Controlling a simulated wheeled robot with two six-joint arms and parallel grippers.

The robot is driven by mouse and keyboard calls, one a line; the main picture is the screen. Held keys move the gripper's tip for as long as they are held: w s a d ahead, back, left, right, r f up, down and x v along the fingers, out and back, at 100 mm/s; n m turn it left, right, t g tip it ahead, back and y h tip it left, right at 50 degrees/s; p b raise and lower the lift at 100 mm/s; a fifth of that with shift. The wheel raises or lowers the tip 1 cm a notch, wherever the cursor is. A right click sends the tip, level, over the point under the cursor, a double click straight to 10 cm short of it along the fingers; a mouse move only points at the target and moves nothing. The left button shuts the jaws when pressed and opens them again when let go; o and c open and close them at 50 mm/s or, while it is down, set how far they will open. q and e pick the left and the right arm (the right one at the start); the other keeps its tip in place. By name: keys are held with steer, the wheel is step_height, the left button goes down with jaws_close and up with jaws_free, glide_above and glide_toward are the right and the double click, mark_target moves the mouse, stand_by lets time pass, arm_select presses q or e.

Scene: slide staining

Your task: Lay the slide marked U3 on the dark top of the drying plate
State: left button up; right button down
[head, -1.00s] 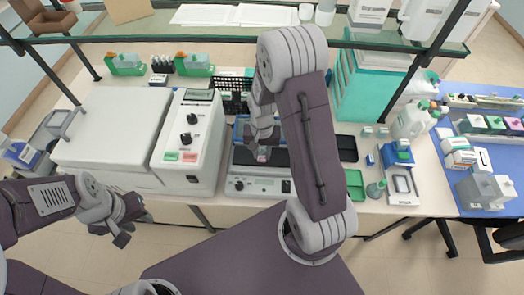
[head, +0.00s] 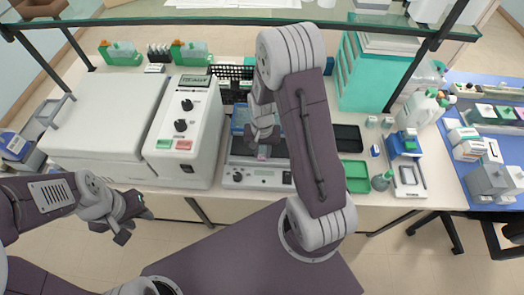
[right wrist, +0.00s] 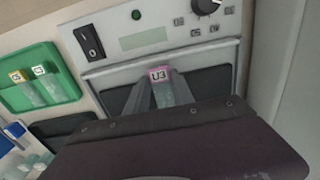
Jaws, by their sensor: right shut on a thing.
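The drying plate (head: 275,178) is a grey-white box with a front panel and a dark top (head: 243,147). My right gripper (head: 262,149) is above that dark top. In the right wrist view its two fingers are shut on the slide marked U3 (right wrist: 160,74), whose pink-edged label shows between the tips. I cannot tell whether the slide touches the plate. The plate's dark top also shows in the right wrist view (right wrist: 208,84). My left gripper (head: 122,232) hangs in front of the counter's left part; its opening is unclear.
A green tray (right wrist: 70,94) with two labelled slides lies beside the plate. A black tray (head: 348,138) lies behind it. A large white machine (head: 187,135) stands close to the plate's left. A glass shelf (head: 225,17) spans the back.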

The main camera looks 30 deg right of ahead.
steer(key=shift+f, duration=0.3)
stand_by(0.4)
steer(key=c, duration=1)
jaws_free()
steer(key=shift+r, duration=0.1)
step_height(320, 180, up, 9)
steer(key=shift+b, duration=0.4)
